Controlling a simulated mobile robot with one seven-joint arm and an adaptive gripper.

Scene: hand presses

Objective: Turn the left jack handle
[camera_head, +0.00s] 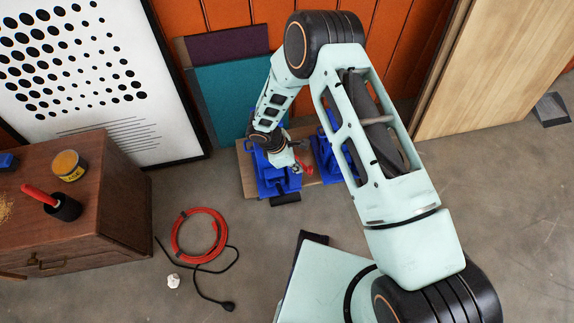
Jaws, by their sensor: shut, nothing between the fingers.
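The left jack (278,184) is a blue press on a wooden board (247,178), in the middle of the head view. A second blue jack (326,163) stands to its right, partly hidden by my arm. My gripper (301,165) is low over the left jack, at its right side, and looks shut and empty. A small red part shows at the fingers; I cannot tell whether it is the jack handle or whether the fingers touch it. A dark cylindrical piece (286,199) sits at the front of the left jack. My wrist hides the jack's upper back.
A red cable coil (200,236) lies on the floor. Panels (228,88) lean behind the jacks.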

